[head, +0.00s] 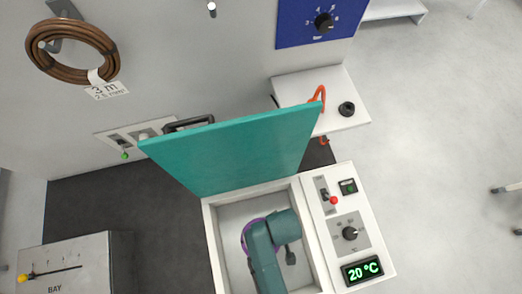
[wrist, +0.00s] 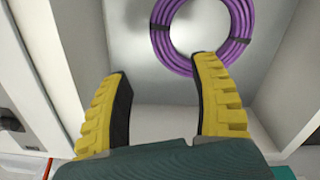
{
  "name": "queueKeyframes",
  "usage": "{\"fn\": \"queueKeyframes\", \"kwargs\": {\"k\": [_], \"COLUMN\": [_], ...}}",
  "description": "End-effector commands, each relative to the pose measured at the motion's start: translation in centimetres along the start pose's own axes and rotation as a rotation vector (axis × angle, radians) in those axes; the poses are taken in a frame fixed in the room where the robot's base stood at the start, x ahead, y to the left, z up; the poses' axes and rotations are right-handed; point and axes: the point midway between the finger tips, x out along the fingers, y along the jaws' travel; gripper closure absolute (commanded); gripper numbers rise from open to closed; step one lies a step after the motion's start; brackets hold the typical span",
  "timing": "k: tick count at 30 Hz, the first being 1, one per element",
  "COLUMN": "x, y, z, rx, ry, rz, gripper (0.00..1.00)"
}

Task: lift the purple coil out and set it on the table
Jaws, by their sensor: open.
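The purple coil (wrist: 204,66) lies flat on the floor of a white box (head: 210,226), with dark ties around it. In the head view only a sliver of the coil (head: 246,232) shows, as my arm hides the rest. The box's teal lid (head: 235,150) stands raised at the back. My gripper (wrist: 160,75), with yellow and black fingers, is open and empty. It is over the box, and in the wrist view the right fingertip overlaps the coil's near edge; I cannot tell whether it touches. The dark table (head: 160,215) lies left of the box.
A control panel with a red-tipped switch (head: 333,200) and a 20 °C display (head: 363,270) adjoins the box on the right. A grey metal box (head: 75,265) stands front left. A brown coil (head: 72,50) hangs on the wall. The dark table between is clear.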

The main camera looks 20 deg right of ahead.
Motion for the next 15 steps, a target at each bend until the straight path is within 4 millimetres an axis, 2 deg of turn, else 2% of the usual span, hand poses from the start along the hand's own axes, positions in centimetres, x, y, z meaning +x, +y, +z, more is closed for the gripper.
{"fn": "queueKeyframes", "kwargs": {"k": [3,6,11,15], "x": [2.9,4.5,6.0,8.5], "y": [0.0,0.0,-0.1,-0.3], "z": [0.0,-0.1,0.0,0.3], "rx": [0.001,0.001,0.001,0.001], "ry": [-0.003,0.0,0.0,-0.001], "rz": [-0.001,0.0,0.0,0.0], "gripper": [0.37,0.37,0.37,0.37]}}
